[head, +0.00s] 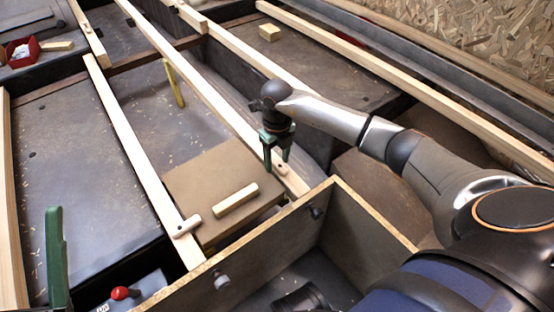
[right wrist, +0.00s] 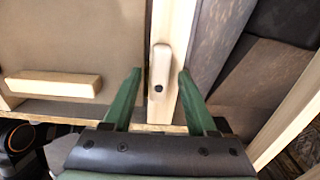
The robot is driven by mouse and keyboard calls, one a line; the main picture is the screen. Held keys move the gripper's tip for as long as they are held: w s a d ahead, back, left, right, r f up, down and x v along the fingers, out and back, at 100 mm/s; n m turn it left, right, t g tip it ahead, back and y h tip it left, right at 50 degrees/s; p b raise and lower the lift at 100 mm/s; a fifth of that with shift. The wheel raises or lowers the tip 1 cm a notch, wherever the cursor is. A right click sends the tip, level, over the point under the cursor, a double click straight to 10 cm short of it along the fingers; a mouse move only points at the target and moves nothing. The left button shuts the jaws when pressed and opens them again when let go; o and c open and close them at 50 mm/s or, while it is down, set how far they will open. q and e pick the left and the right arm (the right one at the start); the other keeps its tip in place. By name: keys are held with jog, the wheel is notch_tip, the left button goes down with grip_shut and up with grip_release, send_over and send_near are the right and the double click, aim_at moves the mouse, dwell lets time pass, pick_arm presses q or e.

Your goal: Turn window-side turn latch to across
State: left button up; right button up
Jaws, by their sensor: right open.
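A small pale wooden turn latch (right wrist: 160,65) with a dark screw lies lengthwise along a wooden rail (right wrist: 175,25) in the right wrist view. In the head view this latch (head: 281,169) is partly hidden by my right gripper (head: 277,163). The right gripper is open, with one green finger on each side of the latch and a visible gap to it. A second turn latch (head: 187,226) lies across the left rail (head: 130,140). One green finger of my left gripper (head: 57,258) shows at the lower left; its other finger is hidden.
A brown panel (head: 205,180) with a wooden bar handle (head: 236,200) lies between the two rails. An open wooden box (head: 270,240) with knobs stands in front.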

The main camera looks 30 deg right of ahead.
jog(key=shift+c, duration=0.3)
grip_shut()
jog(key=shift+r+n, duration=0.1)
jog(key=shift+n, duration=0.2)
jog(key=n+p, duration=0.1)
jog(key=n, duration=0.1)
jog(key=shift+a+n, duration=0.15)
jog(key=shift+n, duration=0.25)
jog(key=n, duration=0.3)
jog(key=n+p, duration=0.1)
jog(key=shift+s+a, duration=0.15)
jog(key=shift+a, duration=0.1)
jog(key=n, duration=0.5)
jog(key=shift+s+a+n+p, duration=0.15)
jog(key=shift+s+n+p, duration=0.15)
jog(key=shift+n, duration=0.1)
jog(key=shift+s+n, duration=0.2)
jog(key=shift+n, duration=2.1)
jog(key=shift+a, duration=0.1)
